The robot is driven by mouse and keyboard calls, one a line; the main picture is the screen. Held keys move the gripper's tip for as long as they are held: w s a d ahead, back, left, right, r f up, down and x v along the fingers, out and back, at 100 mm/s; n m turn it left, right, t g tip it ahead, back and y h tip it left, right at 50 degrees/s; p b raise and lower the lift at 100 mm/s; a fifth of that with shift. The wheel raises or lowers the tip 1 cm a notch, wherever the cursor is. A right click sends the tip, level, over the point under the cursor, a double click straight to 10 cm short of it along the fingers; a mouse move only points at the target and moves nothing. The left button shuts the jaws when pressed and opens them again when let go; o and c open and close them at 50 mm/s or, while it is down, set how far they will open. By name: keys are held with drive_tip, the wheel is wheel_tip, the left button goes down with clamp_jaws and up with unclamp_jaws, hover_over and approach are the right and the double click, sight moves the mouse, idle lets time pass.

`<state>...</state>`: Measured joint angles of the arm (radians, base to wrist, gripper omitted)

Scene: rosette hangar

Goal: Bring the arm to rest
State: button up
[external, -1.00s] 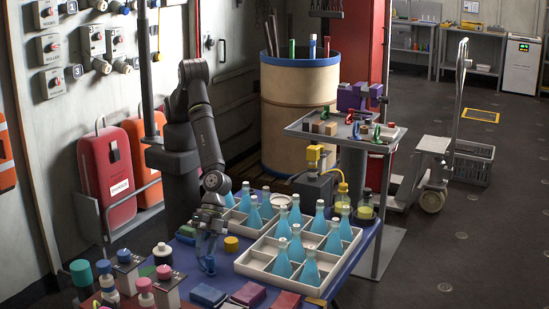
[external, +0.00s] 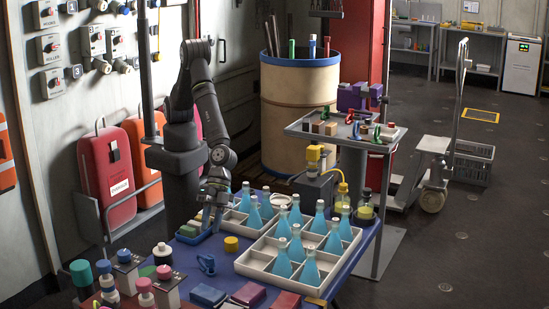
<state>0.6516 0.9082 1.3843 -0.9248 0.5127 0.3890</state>
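My gripper (external: 211,228) points down above the back left part of the blue table, in front of the dark column. Its two fingers look apart, with nothing visible between them. A small blue clamp-like piece (external: 207,264) lies on the table, below and apart from the fingers. My arm is bent, with its elbow up high and its forearm sloping down to the gripper.
White divided trays (external: 262,262) with blue-filled flasks (external: 282,222) stand close to the right of the gripper. Several bottles and coloured boxes (external: 208,295) line the table's front.

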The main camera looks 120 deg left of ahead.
drive_tip(key=x, duration=0.9)
drive_tip(key=shift+d+f, duration=0.2)
drive_tip(key=shift+f, duration=0.15)
drive_tip(key=r, duration=0.5)
drive_tip(key=shift+s, duration=0.25)
drive_tip(key=s+d+r, duration=0.3)
drive_tip(key=s+r, duration=0.4)
drive_tip(key=s, duration=0.4)
wheel_tip(320, 180, up, 16)
drive_tip(key=w+a, duration=0.2)
drive_tip(key=shift+w+n, duration=0.3)
drive_tip(key=shift+w, duration=0.1)
